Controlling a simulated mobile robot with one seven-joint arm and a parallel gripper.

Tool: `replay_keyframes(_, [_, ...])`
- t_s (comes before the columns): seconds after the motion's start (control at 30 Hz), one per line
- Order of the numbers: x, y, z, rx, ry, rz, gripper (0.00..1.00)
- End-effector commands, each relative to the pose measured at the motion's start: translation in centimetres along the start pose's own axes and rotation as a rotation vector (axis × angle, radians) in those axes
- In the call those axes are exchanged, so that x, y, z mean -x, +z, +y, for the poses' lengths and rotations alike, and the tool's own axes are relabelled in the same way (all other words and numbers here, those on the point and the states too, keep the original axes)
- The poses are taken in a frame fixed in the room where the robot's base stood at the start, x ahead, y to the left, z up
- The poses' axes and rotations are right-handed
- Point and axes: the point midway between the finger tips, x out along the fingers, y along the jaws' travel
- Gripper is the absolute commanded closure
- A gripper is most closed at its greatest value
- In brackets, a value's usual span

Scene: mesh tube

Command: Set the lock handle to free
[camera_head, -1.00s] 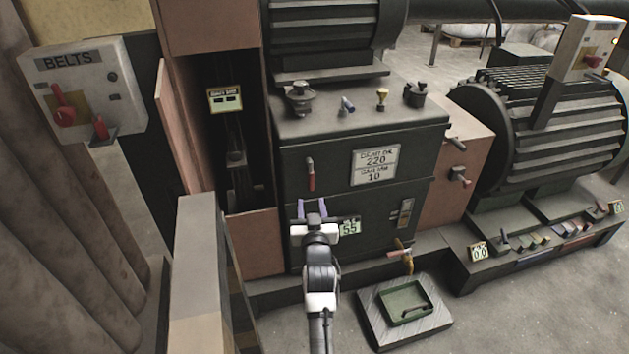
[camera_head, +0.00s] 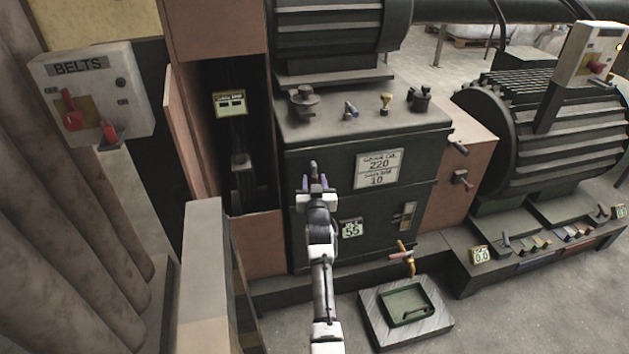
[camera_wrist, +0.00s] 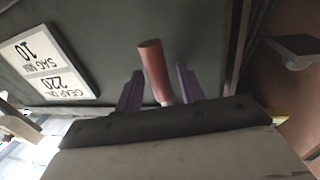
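A red-gripped handle (camera_head: 313,167) is on the front of the dark gear housing (camera_head: 410,140), left of a plate reading 220 and 10. I take it to be the lock handle; no label for its positions is readable. In the head view its dark upper end shows above my gripper (camera_head: 316,184), which covers most of the rest. In the wrist view the red handle (camera_wrist: 154,70) stands between the two purple fingers of my gripper (camera_wrist: 159,88). The fingers are apart, with a gap visible on each side of the handle.
A BELTS box (camera_head: 92,95) with red levers is at left. A pale post (camera_head: 205,255) stands left of my arm. A tap (camera_head: 406,255) and green tray (camera_head: 408,303) are at lower right. Knobs (camera_head: 386,102) sit on the housing's top.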

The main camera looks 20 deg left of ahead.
Motion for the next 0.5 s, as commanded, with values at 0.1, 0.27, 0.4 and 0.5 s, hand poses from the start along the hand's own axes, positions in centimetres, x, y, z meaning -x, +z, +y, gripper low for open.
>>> replay_keyframes(0.1, [-0.41, 0.03, -0.01, 0.000, 0.000, -0.001, 0.61])
replay_keyframes(0.27, [-0.48, 0.03, -0.01, 0.000, 0.000, -0.001, 0.61])
replay_keyframes(0.4, [-0.46, 0.03, 0.00, 0.000, 0.000, -0.001, 0.66])
replay_keyframes(0.5, [-0.45, 0.03, 0.00, 0.000, 0.000, -0.001, 0.80])
